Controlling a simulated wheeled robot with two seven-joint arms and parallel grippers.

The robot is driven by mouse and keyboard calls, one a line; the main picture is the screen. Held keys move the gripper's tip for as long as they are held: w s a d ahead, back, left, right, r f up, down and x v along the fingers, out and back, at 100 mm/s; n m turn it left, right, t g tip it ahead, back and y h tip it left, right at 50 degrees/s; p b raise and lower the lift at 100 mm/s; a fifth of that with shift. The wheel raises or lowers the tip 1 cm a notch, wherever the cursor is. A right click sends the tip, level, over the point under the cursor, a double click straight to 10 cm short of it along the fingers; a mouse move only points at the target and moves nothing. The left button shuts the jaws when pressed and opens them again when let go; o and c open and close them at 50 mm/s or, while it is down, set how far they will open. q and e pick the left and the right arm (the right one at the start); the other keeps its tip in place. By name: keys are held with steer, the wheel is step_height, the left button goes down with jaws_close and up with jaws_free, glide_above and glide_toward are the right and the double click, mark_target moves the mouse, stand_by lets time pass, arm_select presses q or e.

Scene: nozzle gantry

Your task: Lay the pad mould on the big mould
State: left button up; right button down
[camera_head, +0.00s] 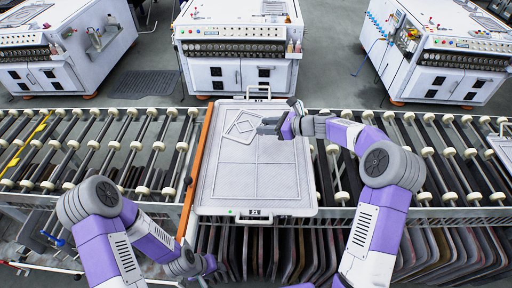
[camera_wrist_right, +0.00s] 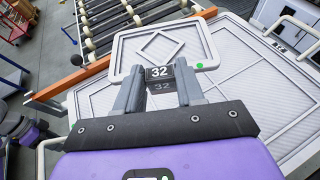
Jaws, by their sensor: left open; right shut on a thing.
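The pad mould (camera_head: 243,127) is a small pale square frame with a diamond pattern and a tag marked 32. My right gripper (camera_head: 270,126) is shut on its tagged edge. The pad mould also shows in the right wrist view (camera_wrist_right: 190,42), between the right fingertips (camera_wrist_right: 160,82). It appears over the far left part of the big mould (camera_head: 255,183), turned relative to it; the gap beneath is hard to judge. The big mould is a large pale panel with raised lines and a tag marked 21. My left gripper (camera_head: 208,263) is low, near the front edge, empty; its fingers are hardly visible.
The big mould lies across a roller conveyor (camera_head: 95,150), with an orange rail (camera_head: 198,165) along its left side. Several dark panels (camera_head: 440,250) hang below the conveyor. White machines (camera_head: 240,50) stand behind. Another pale panel (camera_head: 502,147) lies at the far right.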

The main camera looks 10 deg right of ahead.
steer(key=b, duration=0.3)
glide_above(266, 158)
step_height(266, 158, down, 4)
steer(key=f, duration=0.3)
steer(key=f+b, duration=0.1)
steer(key=f, duration=0.6)
steer(key=shift+w+a+f, duration=0.1)
steer(key=shift+w+f, duration=0.05)
steer(key=shift+w, duration=0.1)
steer(key=c, duration=0.7)
jaws_free()
steer(key=shift+s, duration=0.1)
steer(key=v, duration=1.2)
